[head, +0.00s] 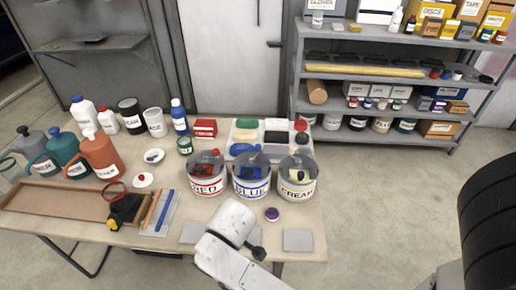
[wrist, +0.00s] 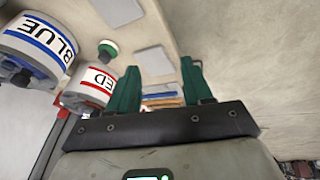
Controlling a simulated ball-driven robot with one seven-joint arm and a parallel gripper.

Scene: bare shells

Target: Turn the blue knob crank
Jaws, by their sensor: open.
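The pot labelled BLUE (head: 251,189) stands on the table between the RED pot (head: 206,188) and the CREAM pot (head: 297,191). Each has a grey top with a small coloured part. The blue part on the BLUE pot is too small to tell its crank shape. In the wrist view the BLUE pot (wrist: 38,44) is at the upper left, tilted, beside the RED pot (wrist: 90,88). My gripper (wrist: 160,85) has two green fingers, wide apart, with nothing seen held between them. The pots lie left of the fingers there. In the head view my white arm reaches the table's front edge.
Bottles and jugs (head: 103,152) crowd the table's left side, with a wooden tray (head: 60,203) in front. A small dark purple-topped knob (head: 271,214) and a grey pad (head: 298,240) are near the front edge. Shelves (head: 385,77) stand behind right.

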